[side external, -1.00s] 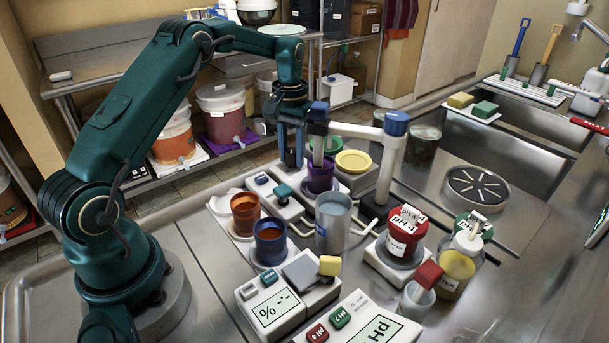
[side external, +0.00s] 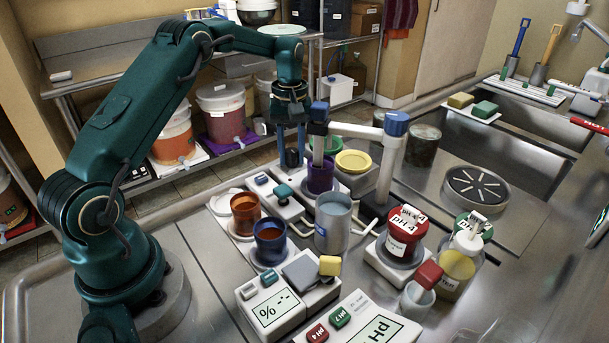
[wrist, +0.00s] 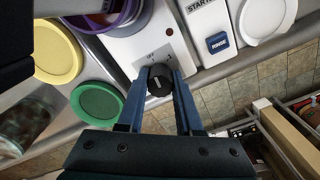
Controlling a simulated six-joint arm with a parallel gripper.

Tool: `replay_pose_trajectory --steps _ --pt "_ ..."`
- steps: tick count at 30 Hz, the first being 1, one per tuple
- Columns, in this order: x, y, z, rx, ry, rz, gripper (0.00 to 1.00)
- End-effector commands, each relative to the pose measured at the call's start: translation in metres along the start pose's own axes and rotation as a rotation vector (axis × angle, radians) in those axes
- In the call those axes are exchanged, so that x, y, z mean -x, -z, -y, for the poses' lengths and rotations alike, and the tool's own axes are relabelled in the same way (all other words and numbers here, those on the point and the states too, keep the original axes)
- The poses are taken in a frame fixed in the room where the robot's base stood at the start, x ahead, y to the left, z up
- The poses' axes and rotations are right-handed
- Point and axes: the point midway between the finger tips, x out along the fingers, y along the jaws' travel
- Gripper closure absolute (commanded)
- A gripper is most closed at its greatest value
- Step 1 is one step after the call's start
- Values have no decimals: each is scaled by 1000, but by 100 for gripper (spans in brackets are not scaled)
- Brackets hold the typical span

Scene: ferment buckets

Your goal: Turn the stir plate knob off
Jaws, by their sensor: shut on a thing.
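The stir plate (wrist: 130,48) is a white unit in the wrist view, with a purple container (wrist: 105,18) at its upper left. Its round black knob (wrist: 159,82) has a pale mark, and small lettering including "OFF" is printed beside it. I cannot read the mark's exact setting. My gripper (wrist: 160,88) has its two blue fingers on either side of the knob, shut on it. In the side view my gripper (side external: 291,158) points straight down with the dark knob (side external: 292,158) between its fingertips, behind the purple container (side external: 320,176).
A yellow dish (side external: 353,161) and a green container (side external: 331,143) are near the purple container. A white post with a blue cap (side external: 396,124) and a side arm stands close to my gripper. Orange (side external: 245,213) and blue (side external: 270,241) beakers and a grey cylinder (side external: 333,222) stand in front.

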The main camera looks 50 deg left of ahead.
Motion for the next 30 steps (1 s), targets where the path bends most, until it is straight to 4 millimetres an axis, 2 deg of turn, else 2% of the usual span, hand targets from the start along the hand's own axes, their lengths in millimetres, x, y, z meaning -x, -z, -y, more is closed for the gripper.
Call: replay_pose_trajectory --steps 11,12,13,14,23,26,30 --pt "2 0 0 2 -2 -2 100" --pt "2 0 0 2 -2 -1 50" --pt "2 0 0 2 -2 -2 39" --pt "2 0 0 2 -2 -1 36" --pt "2 0 0 1 -1 -1 36" --pt "9 1 -1 1 -2 -3 36" --pt "30 1 -1 1 -4 -6 36"
